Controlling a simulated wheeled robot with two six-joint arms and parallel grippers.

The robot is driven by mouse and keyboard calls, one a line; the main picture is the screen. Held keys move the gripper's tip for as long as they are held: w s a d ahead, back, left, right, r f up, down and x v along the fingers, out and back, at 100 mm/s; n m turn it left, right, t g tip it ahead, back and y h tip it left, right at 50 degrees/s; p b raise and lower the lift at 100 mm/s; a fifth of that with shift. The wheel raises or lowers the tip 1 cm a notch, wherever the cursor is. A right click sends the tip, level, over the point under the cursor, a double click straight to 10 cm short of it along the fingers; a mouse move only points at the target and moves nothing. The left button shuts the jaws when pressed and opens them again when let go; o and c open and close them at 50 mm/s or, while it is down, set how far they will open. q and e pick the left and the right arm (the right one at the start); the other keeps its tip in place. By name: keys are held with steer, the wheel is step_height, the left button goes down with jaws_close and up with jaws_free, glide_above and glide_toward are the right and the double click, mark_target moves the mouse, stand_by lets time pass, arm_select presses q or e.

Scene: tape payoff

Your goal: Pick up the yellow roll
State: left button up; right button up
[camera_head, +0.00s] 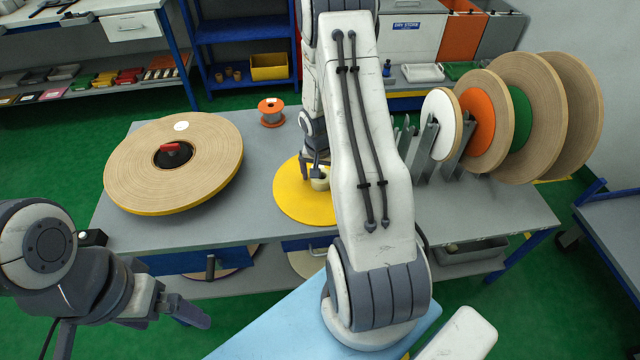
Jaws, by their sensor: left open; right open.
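A flat yellow disc (293,199), which I take as the yellow roll, lies on the grey table (255,215) near its middle. A short cream cylinder (319,181) stands on it; my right arm covers the right part of both. My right gripper (316,166) points down at the cream cylinder, its fingers open; whether they touch it is unclear. My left gripper (178,308) is open and empty, low in front of the table's left end. A large tan roll (215,165) with a thin yellow lower edge lies flat at the table's left, around a dark hub with a red handle (171,147).
A small orange-topped spool (271,112) stands at the back of the table. Several upright rolls with white, orange and green centres (478,124) stand in a grey rack at the right. A blue shelf (240,30) stands behind. The table front between the tan roll and yellow disc is clear.

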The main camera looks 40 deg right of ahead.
steer(key=c, duration=1.5)
steer(key=shift+r, duration=0.1)
jaws_close()
